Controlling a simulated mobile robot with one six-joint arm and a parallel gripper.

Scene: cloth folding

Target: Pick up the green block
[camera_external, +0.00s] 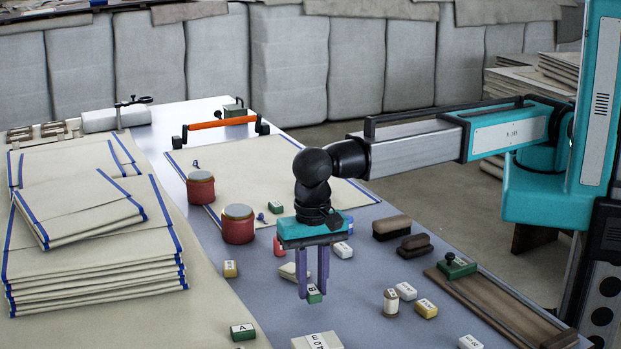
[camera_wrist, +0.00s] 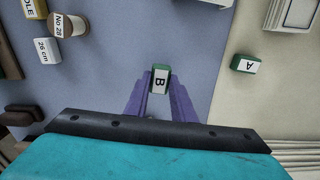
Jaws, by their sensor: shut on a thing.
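A small green block with a white face marked B (camera_external: 314,296) is between the purple fingers of my gripper (camera_external: 313,288). In the wrist view, the B block (camera_wrist: 159,82) shows between the fingertips (camera_wrist: 160,92). My gripper is shut on it and points straight down. I cannot tell whether the block is clear of the table. A second green block, marked A (camera_external: 243,332), lies apart to the left; it also shows at the right of the wrist view (camera_wrist: 245,64). Another small green block (camera_external: 275,207) lies farther back.
A stack of blue-edged cloths (camera_external: 90,268) fills the left of the table. Red tins (camera_external: 238,230), brushes (camera_external: 392,228), small labelled blocks (camera_external: 426,308) and a thread spool (camera_external: 390,302) stand around. A wooden board (camera_external: 500,305) lies at the right. Bare grey table lies between A and B.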

